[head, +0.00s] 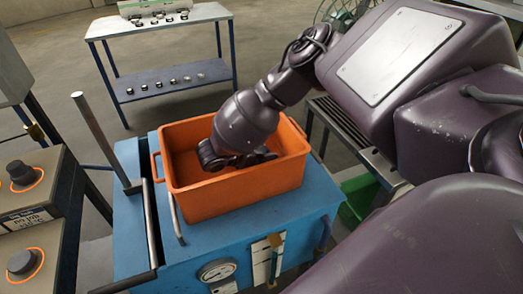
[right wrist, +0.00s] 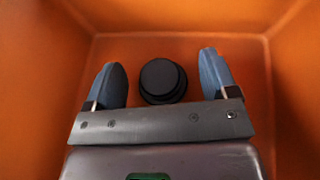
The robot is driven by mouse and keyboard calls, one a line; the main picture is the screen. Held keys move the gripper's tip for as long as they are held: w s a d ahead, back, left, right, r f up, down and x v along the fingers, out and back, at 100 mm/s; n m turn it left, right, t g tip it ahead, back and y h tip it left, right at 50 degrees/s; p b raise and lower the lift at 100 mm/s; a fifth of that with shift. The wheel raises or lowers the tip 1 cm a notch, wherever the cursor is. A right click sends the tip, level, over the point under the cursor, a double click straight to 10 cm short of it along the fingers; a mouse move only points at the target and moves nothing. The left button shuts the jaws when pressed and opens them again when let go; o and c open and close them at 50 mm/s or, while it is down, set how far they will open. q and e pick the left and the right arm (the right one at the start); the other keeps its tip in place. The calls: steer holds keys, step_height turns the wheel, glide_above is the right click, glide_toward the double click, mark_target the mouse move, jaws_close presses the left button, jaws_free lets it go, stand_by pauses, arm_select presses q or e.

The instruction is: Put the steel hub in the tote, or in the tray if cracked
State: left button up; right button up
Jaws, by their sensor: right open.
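The orange tote (head: 238,199) stands on a blue machine top in the head view. My right arm reaches down into it. My right gripper (head: 235,163) is inside the tote, its fingers mostly hidden by the wrist. In the right wrist view the right gripper (right wrist: 162,85) is open, with its two blue-grey fingers apart. A dark round part, apparently the steel hub (right wrist: 162,80), sits in the tote between the fingers, with gaps on both sides. Whether it is cracked cannot be seen. No tray can be made out clearly. My left gripper is not in view.
The blue machine top (head: 240,238) carries an upright metal lever (head: 100,135) left of the tote and a gauge (head: 217,270) in front. A control panel with knobs (head: 22,262) is at left. A blue table (head: 160,80) with several small parts stands behind. Tote walls surround the right gripper.

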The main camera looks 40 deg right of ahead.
steer(key=v, duration=0.7)
steer(key=shift+a+r+p, duration=0.1)
steer(key=shift+a+p, duration=0.15)
steer(key=shift+p, duration=0.05)
